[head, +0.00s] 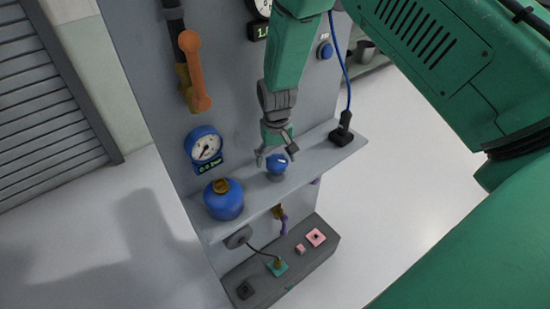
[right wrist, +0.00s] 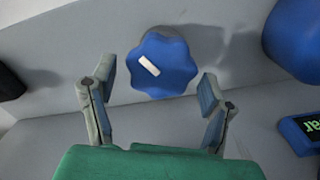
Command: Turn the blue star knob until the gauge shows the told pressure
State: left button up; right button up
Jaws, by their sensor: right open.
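The blue star knob (head: 276,163) sits on the grey shelf of the panel. In the right wrist view the knob (right wrist: 163,64) shows its lobed rim and a white mark pointing up-left to down-right. My right gripper (head: 274,152) is open at the knob; in the wrist view its two fingers (right wrist: 158,95) stand apart on either side, short of the knob's middle, with no clear contact. The round gauge (head: 205,147) with blue rim, white face and dark needle hangs on the panel at left; its green digital readout (head: 209,166) is too small to read surely. My left gripper is not in view.
A blue canister (head: 223,199) stands on the shelf (head: 322,151) left of the knob. A black plug block (head: 341,137) with a blue cable is at right. An orange handle (head: 195,70) is above the gauge. A grey box (head: 244,274) with pink pieces lies below.

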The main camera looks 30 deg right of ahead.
aim_at(276, 157)
notch_tip(276, 157, up, 12)
jog(key=shift+f, duration=0.25)
jog(key=shift+w, duration=0.1)
dwell(0.4)
